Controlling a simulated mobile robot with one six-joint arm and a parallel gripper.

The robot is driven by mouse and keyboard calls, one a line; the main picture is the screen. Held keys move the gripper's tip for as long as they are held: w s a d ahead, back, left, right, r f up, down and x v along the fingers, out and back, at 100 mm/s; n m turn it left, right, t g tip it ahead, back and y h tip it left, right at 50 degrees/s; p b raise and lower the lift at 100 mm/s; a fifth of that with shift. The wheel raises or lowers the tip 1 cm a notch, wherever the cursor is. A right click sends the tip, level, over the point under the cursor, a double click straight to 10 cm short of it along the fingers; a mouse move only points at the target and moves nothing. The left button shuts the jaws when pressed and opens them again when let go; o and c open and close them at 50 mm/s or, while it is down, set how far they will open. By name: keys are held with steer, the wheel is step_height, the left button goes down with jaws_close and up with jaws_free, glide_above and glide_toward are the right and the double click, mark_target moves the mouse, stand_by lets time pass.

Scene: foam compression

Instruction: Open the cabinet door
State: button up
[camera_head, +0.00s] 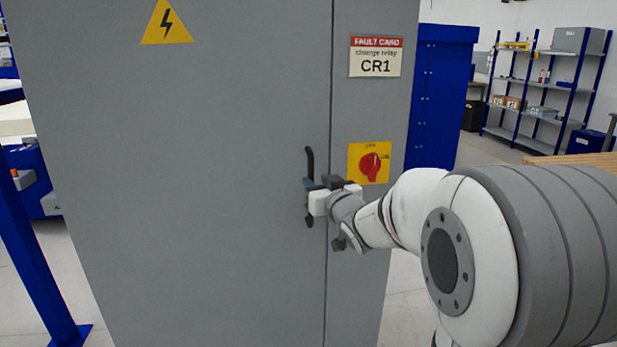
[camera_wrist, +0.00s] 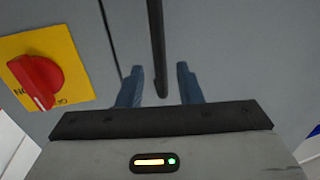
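The grey cabinet door (camera_head: 220,120) fills the left and middle of the head view and looks shut, flush along its vertical seam. Its black bar handle (camera_head: 309,163) stands upright just left of the seam. It also shows in the wrist view (camera_wrist: 156,45). My gripper (camera_head: 309,186) is at the handle's lower part. In the wrist view, its two blue fingers (camera_wrist: 160,82) stand apart on either side of the handle's end, with gaps showing on both sides. My gripper is open around the handle; whether either finger touches it is not clear.
A red rotary switch (camera_head: 371,166) on a yellow plate sits right of the seam, close to my wrist. Above it is a fault card (camera_head: 376,56) reading CR1. A blue frame post (camera_head: 35,260) stands at left. Shelving (camera_head: 550,90) is far back right.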

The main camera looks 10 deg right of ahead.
mark_target(312, 177)
steer(key=shift+w+a, duration=0.25)
steer(key=shift+w, duration=0.9)
steer(key=shift+w+a, duration=0.2)
steer(key=shift+w, duration=0.95)
jaws_close()
